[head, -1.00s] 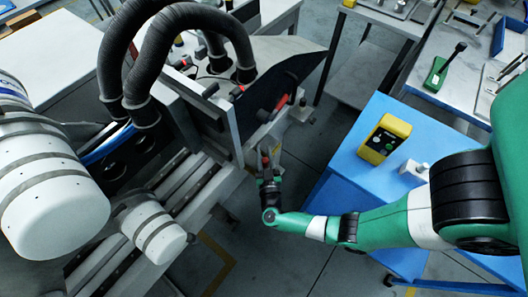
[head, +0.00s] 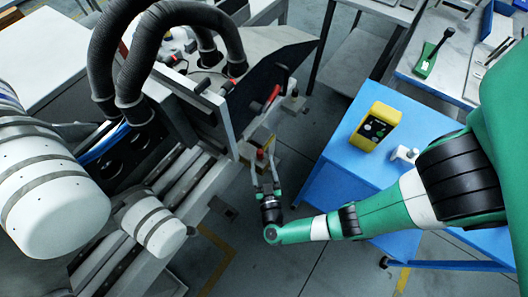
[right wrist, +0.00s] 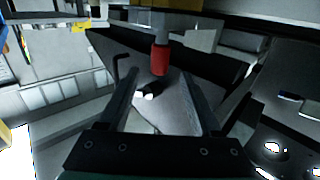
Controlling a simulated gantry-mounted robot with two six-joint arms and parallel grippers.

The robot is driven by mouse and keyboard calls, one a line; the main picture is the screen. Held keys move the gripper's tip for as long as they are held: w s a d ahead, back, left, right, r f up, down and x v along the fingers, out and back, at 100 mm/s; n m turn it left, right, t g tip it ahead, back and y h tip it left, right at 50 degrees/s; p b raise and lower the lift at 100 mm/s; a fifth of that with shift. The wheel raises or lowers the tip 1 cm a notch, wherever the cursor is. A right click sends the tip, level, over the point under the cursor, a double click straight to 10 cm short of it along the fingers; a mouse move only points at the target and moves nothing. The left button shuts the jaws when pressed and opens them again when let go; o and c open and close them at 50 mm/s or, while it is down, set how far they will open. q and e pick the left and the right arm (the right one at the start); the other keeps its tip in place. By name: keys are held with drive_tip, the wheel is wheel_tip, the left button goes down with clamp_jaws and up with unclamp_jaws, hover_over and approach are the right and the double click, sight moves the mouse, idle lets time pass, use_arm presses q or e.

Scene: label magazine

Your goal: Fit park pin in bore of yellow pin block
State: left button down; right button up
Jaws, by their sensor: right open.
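A pin with a red grip (head: 260,155), which I take for the park pin, stands upright beside the machine. In the right wrist view its red end (right wrist: 160,59) shows just beyond and between my fingertips. A block with a yellowish side (head: 259,167), perhaps the yellow pin block, is behind my fingers; its bore is not visible, and I cannot tell whether the pin is in it. My right gripper (head: 264,164) is open, its fingers (right wrist: 160,80) spread on either side of the pin line with nothing clearly between them. My left gripper is out of view.
The grey machine with a dark panel (head: 262,88) and a red handle (head: 271,97) stands close to the left. A blue table (head: 345,158) carries a yellow box (head: 377,127) and a small white part (head: 404,155). Open floor lies below my right gripper.

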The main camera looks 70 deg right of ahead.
drive_tip(key=v, duration=0.3)
drive_tip(key=shift+s+a, duration=0.2)
drive_tip(key=shift+a, duration=0.1)
idle(0.6)
